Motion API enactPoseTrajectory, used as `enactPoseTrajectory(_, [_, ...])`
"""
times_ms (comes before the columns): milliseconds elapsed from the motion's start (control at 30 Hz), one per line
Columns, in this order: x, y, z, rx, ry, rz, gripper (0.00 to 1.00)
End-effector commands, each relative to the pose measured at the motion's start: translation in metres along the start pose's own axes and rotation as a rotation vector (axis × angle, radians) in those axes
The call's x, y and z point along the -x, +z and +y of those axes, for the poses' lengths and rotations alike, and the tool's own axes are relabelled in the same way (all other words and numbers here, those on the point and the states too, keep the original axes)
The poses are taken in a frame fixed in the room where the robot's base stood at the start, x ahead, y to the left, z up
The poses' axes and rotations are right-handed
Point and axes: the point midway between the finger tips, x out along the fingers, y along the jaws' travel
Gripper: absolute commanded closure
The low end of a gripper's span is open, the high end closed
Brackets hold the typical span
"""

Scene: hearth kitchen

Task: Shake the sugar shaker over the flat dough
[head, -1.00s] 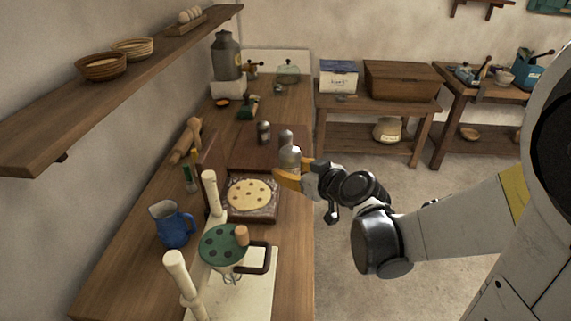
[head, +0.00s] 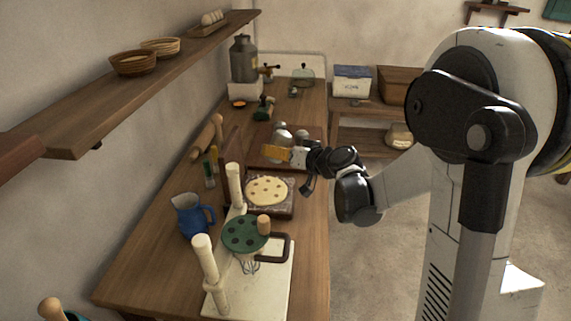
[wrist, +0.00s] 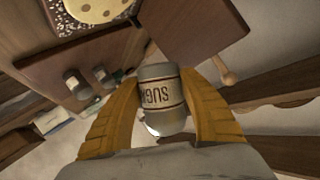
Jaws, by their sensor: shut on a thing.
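My gripper (head: 276,153) is shut on the sugar shaker (wrist: 160,95), a pale metal cylinder with a cream "SUGAR" label seen upside down in the wrist view. In the head view the shaker (head: 281,137) shows above the yellow fingers. The flat dough (head: 267,190) is a pale round with dark spots on a dark floured board (head: 284,210). In the head view my gripper appears just behind the dough; its height above the counter is hard to judge. The dough (wrist: 92,8) also shows at the top of the wrist view.
A similar shaker (head: 302,140) stands behind my gripper on a brown board. A press with a green disc (head: 244,234) and cream posts is in front of the dough. A blue jug (head: 190,215) stands to the left. A wall shelf (head: 150,85) overhangs the left side.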

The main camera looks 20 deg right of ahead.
Motion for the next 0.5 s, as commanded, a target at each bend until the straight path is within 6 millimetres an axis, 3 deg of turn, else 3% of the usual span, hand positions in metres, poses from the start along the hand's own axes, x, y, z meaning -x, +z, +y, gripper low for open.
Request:
enactPoseTrajectory(33, [-0.015, -0.003, 0.004, -0.052, -0.018, 0.001, 0.87])
enactPoseTrajectory(200, [-0.046, -0.012, 0.011, -0.198, -0.068, -0.001, 0.87])
enactPoseTrajectory(367, [-0.059, -0.014, 0.013, -0.274, -0.095, -0.003, 0.87])
enactPoseTrajectory(500, [-0.065, -0.005, 0.010, -0.431, -0.158, 0.000, 0.87])
